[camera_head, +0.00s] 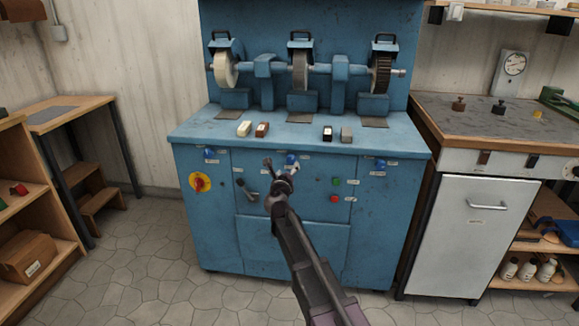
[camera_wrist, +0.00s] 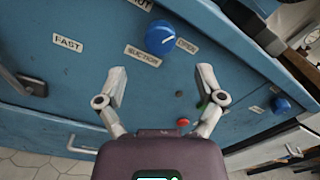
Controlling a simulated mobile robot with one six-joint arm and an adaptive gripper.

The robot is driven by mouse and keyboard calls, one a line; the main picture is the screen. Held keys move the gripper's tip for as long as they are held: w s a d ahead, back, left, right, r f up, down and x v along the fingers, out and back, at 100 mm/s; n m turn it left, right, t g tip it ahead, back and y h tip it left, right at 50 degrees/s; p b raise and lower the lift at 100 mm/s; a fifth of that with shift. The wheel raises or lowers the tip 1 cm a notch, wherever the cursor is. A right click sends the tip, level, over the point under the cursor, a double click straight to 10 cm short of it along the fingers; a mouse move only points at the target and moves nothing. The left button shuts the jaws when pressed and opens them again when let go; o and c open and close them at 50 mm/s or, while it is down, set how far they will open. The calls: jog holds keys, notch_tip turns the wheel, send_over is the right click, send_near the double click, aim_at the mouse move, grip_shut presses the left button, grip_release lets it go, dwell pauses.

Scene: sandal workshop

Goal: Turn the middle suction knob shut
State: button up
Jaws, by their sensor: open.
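The middle suction knob (camera_head: 291,159) is a round blue knob on the front of the blue grinding machine, just under the worktop edge. In the wrist view the knob (camera_wrist: 158,38) sits above a SUCTION label, with an OPEN label to its right and a partly cut-off label to its upper left. A faint pale mark shows on its face, seemingly toward the OPEN side. My gripper (camera_head: 281,167) is open in front of the panel, close to the knob and partly overlapping it. In the wrist view the gripper (camera_wrist: 161,74) has its fingertips spread below the knob, apart from it.
Other blue knobs sit left (camera_head: 209,153) and right (camera_head: 379,164) on the panel. A lever (camera_head: 249,193), a red-yellow switch (camera_head: 199,182) and a red button (camera_head: 334,198) are nearby.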

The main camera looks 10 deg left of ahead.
jog(key=shift+s, duration=0.4)
jog(key=shift+s, duration=0.1)
jog(key=m, duration=0.5)
send_near(291, 161)
jog(key=s, duration=0.2)
jog(key=shift+s+d+r+m+y, duration=0.1)
jog(key=shift+s+m+y, duration=0.2)
jog(key=shift+s+m, duration=0.3)
jog(key=shift+w, duration=0.2)
jog(key=w, duration=1.3)
jog(key=shift+w+d, duration=0.25)
jog(key=shift+w, duration=0.05)
